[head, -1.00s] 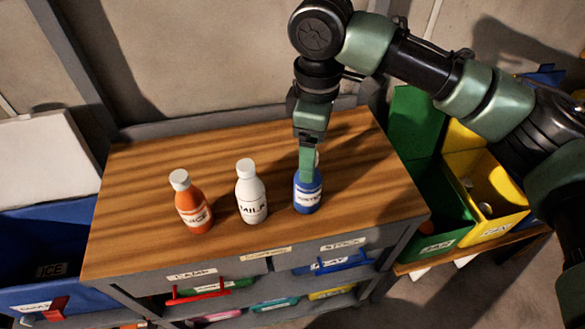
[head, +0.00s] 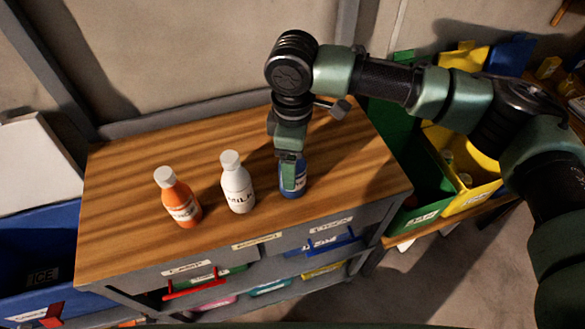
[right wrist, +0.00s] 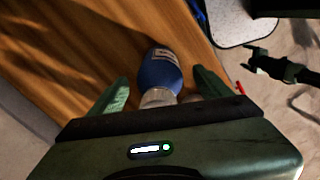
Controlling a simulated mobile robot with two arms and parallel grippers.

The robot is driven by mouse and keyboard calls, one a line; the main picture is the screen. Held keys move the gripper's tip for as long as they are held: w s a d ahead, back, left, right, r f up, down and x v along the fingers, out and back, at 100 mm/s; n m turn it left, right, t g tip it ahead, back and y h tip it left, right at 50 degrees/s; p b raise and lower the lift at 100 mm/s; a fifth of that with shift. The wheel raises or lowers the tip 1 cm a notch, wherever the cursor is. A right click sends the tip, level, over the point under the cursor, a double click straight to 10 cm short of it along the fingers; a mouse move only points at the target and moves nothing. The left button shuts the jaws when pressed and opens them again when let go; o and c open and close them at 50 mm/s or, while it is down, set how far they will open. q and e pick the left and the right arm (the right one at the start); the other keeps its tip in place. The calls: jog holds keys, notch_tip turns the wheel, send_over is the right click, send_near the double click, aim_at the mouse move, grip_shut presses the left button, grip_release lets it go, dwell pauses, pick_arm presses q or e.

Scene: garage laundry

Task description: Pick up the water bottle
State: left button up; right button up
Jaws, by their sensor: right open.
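The water bottle (head: 299,185) is blue with a pale label and stands on the wooden top of the cabinet, to the right of two other bottles. My right gripper (head: 291,178) points down over it, and a green finger hides part of it in the head view. In the right wrist view, the open right gripper (right wrist: 161,88) has one finger on each side of the water bottle (right wrist: 160,72), with a gap visible on the left. A dark jointed part of mine, perhaps the left gripper (right wrist: 255,62), shows at the right there; its jaws are unclear.
A white milk bottle (head: 238,188) stands just left of the water bottle, and an orange bottle (head: 178,201) farther left. The wooden top (head: 130,240) is otherwise clear. Green (head: 425,207) and yellow (head: 470,198) bins stand at the right, a blue bin (head: 45,235) at the left.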

grip_shut()
jog(key=shift+r, duration=0.2)
